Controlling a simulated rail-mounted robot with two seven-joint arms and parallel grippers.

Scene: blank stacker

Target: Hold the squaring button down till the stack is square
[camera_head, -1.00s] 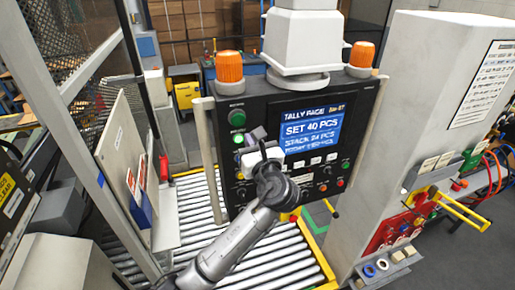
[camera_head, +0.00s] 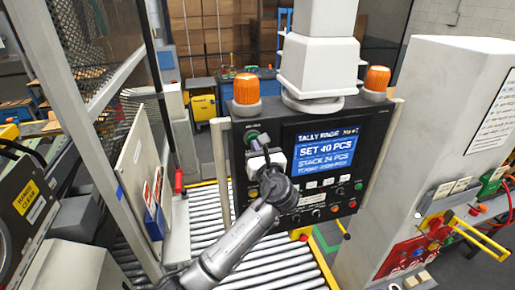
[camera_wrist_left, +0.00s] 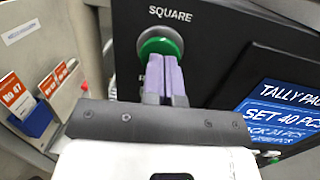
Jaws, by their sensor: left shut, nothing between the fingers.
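The squaring button is a round green button (camera_wrist_left: 160,46) under the label SQUARE, on the upper left of a black control panel (camera_head: 240,185). It shows in the left wrist view, its lower part hidden by my fingers; in the head view my gripper mostly covers it. My left gripper (camera_head: 257,139) is shut and empty. Its two lilac fingertips (camera_wrist_left: 163,60) are side by side in front of the button's lower half; I cannot tell whether the button is pressed in. The stack itself cannot be made out. My right gripper is not in view.
The panel's screen (camera_head: 325,150) reads SET 40 PCS and STACK 24 PCS; its lowest line is blurred. Small buttons sit below it. Orange beacons (camera_head: 246,88) top the panel. A roller conveyor (camera_head: 205,210) runs beneath, with a fence post (camera_head: 75,120) at left and a pale cabinet (camera_head: 405,150) at right.

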